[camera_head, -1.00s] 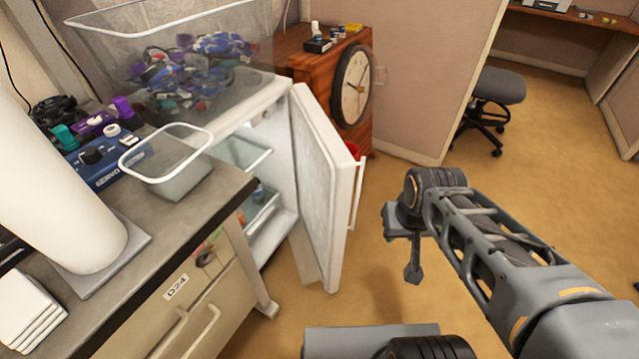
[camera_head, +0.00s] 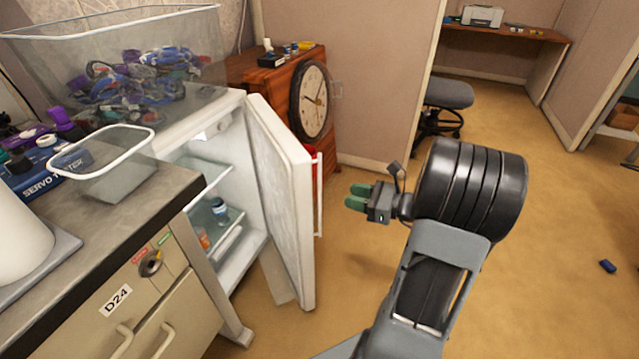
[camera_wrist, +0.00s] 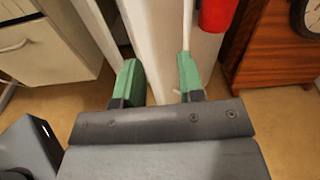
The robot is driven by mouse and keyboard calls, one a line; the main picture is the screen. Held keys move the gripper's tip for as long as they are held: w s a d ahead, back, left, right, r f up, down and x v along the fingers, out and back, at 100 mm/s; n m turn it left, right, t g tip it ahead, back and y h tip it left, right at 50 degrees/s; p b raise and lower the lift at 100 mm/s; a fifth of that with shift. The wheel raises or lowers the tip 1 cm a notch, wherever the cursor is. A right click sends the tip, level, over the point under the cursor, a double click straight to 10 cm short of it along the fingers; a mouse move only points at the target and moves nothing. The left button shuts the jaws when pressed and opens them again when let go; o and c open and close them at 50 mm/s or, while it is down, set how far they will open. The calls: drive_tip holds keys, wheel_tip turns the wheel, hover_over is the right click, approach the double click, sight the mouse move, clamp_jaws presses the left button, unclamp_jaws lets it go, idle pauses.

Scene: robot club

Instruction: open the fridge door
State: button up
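The white fridge door (camera_head: 283,200) stands wide open, swung out from the small fridge. The fridge inside (camera_head: 218,205) shows shelves with a few small items. A white vertical bar handle (camera_head: 319,195) runs along the door's outer face; it also shows in the wrist view (camera_wrist: 187,25). My gripper (camera_head: 357,196) has green fingers and is to the right of the door, apart from the handle in the head view. In the wrist view my gripper (camera_wrist: 160,78) has its fingers spread with a gap between them, facing the door edge (camera_wrist: 153,40) and handle. Nothing is held.
A drawer cabinet (camera_head: 150,290) stands left of the fridge. A clear bin (camera_head: 150,85) of parts sits on top. A wooden cabinet with a clock (camera_head: 312,100) is behind the door. The floor (camera_head: 540,250) to the right is mostly clear; a small blue object (camera_head: 607,266) lies there.

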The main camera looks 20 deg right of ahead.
drive_tip(key=w+a+m+t+h+b, duration=0.1)
drive_tip(key=w+a+m+t+b, duration=0.1)
drive_tip(key=w, duration=0.9)
drive_tip(key=a+b, duration=0.1)
drive_tip(key=a, duration=0.1)
drive_tip(key=shift+w+a+f, duration=0.15)
drive_tip(key=shift+w+a, duration=0.1)
drive_tip(key=shift+a, duration=0.15)
clamp_jaws()
